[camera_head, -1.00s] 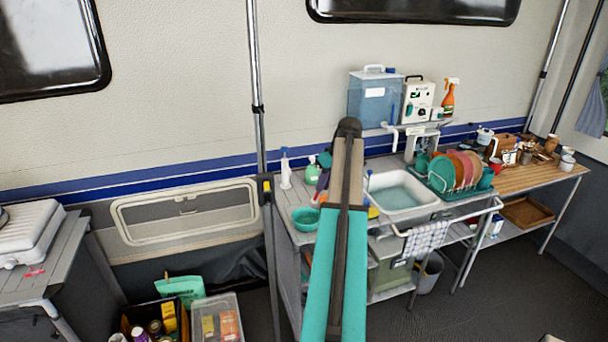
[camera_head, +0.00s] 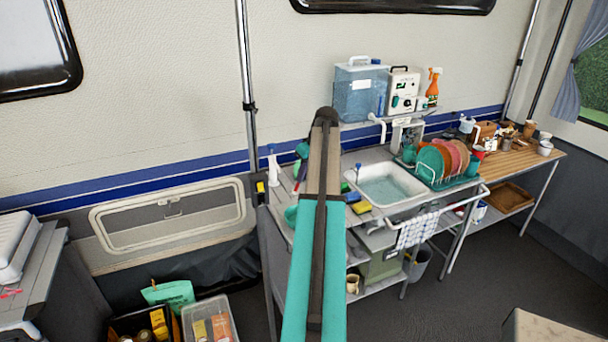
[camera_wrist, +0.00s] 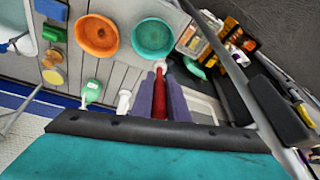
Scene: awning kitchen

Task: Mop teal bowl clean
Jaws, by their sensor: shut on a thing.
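The teal bowl (camera_wrist: 153,38) sits upright on the slatted grey counter in the wrist view, beside an orange bowl (camera_wrist: 97,36). In the head view a sliver of the teal bowl (camera_head: 291,215) shows left of my arm, which hides the rest. My gripper (camera_wrist: 161,85) is shut on a red-handled mop (camera_wrist: 160,104). Its pale head (camera_wrist: 160,65) shows just beyond the fingertips, near the bowl's lower rim in the picture. I cannot tell whether it touches the bowl. The bowl's inside looks plain; any dirt is too small to see.
A sink (camera_head: 388,188) with water and a dish rack (camera_head: 448,165) with plates stand to the right. A green bottle (camera_wrist: 91,92) and a white bottle (camera_wrist: 124,102) stand close to my gripper. Sponges (camera_wrist: 52,77) lie near the sink. A pole (camera_head: 248,100) rises left of the counter.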

